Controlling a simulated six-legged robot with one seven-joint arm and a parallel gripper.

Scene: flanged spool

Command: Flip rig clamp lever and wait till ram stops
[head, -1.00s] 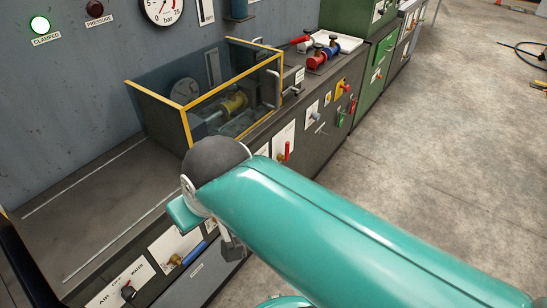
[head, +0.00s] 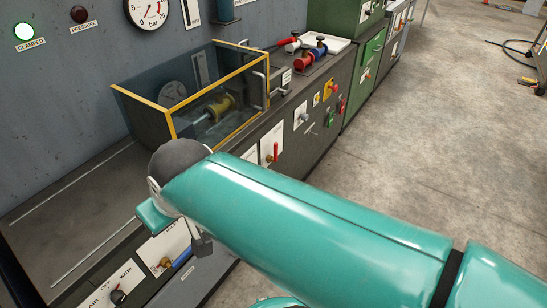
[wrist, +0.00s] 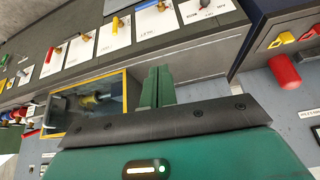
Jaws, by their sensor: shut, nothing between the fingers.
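My gripper (wrist: 157,88) shows in the wrist view with its green fingers together and empty, apart from the bench panel. In the head view my arm hides the fingers. A red lever (head: 276,151) stands on a white plate on the bench front; I cannot read which one is the clamp lever. The guarded rig (head: 190,100) has clear walls and a yellow frame, with a brass-coloured spool (head: 220,107) inside. The round green CLAMPED lamp (head: 23,31) is lit. The PRESSURE lamp (head: 79,14) is dark. Whether the ram moves cannot be told.
A pressure gauge (head: 148,10) hangs on the wall. The concrete floor (head: 430,130) at right is mostly clear.

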